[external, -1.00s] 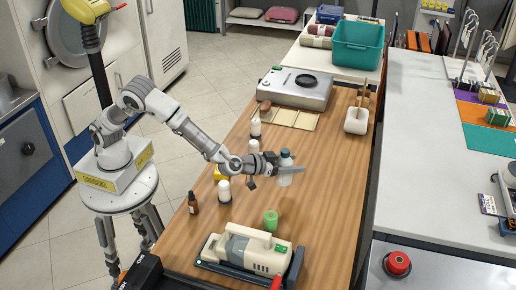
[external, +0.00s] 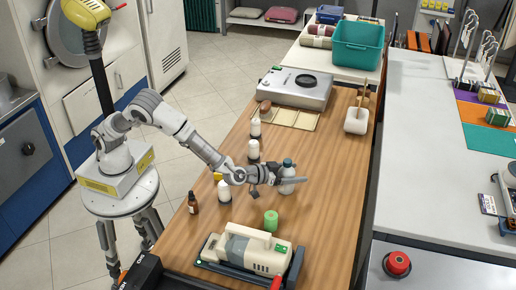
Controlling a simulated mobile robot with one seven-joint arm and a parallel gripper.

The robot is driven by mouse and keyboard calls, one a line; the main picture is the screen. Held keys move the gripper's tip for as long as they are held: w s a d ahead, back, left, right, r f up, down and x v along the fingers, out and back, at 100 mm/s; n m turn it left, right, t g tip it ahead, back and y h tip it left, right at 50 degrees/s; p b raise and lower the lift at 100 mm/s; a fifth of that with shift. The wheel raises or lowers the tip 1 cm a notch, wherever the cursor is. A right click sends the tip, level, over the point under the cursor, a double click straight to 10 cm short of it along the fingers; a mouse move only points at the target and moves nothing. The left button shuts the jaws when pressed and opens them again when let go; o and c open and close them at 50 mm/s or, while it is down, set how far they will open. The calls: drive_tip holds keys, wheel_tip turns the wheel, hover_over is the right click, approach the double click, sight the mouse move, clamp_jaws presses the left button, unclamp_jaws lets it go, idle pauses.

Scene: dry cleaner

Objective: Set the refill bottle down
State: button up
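The refill bottle (external: 287,171) is white with a dark teal cap and stands upright near the middle of the wooden table. My gripper (external: 287,180) reaches it from the left, with its fingers at the bottle's body, and seems shut on it. The fingers cover part of the body. The bottle's base is at or very near the table top; I cannot tell whether it touches. The wooden table (external: 319,150) runs below it.
White bottles (external: 224,189) and a brown dropper bottle (external: 193,204) stand left of my gripper. A green cylinder (external: 271,220) and a cream machine (external: 247,250) lie in front. A grey scale-like device (external: 296,88) sits behind.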

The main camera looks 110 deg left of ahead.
drive_tip(key=shift+o, duration=0.8)
drive_tip(key=shift+r, duration=0.1)
